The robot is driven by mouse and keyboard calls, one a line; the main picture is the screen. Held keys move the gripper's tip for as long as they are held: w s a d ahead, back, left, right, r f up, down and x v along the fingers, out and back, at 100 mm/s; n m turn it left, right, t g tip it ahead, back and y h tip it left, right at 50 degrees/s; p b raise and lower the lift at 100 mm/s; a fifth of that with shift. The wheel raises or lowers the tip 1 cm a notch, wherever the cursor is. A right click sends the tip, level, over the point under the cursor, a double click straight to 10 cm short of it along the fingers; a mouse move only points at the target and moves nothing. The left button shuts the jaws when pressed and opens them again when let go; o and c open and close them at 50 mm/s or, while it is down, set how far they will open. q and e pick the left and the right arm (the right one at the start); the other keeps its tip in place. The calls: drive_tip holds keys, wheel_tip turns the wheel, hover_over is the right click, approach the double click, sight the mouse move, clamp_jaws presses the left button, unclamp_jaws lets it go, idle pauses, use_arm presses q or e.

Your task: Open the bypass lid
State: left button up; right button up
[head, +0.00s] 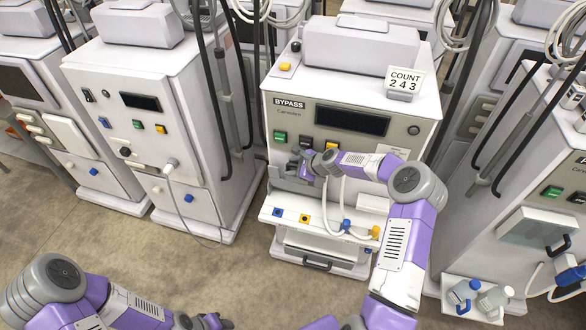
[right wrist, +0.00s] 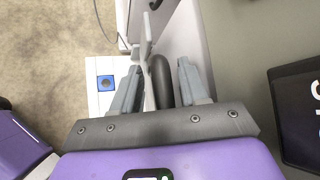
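The machine with the BYPASS label (head: 289,103) stands in the middle of the head view. My right gripper (head: 303,167) is at the left part of its front, below the green button, and hides most of the lid area there. In the right wrist view, my right gripper (right wrist: 158,84) has its two fingers apart, with a dark rounded handle (right wrist: 161,80) between them. Gaps show beside the handle, so the fingers do not look closed on it. A pale panel (right wrist: 184,40) lies behind the handle. My left gripper (head: 212,322) is partly cut off at the bottom edge.
A white shelf (head: 264,213) with blue and yellow ports juts out below my right gripper. White hoses (head: 328,210) hang beside my forearm. Similar machines stand both sides. Floor (head: 190,262) in front is clear.

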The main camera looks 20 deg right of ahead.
drive_tip(key=v, duration=0.7)
drive_tip(key=shift+s+r, duration=0.2)
idle(0.5)
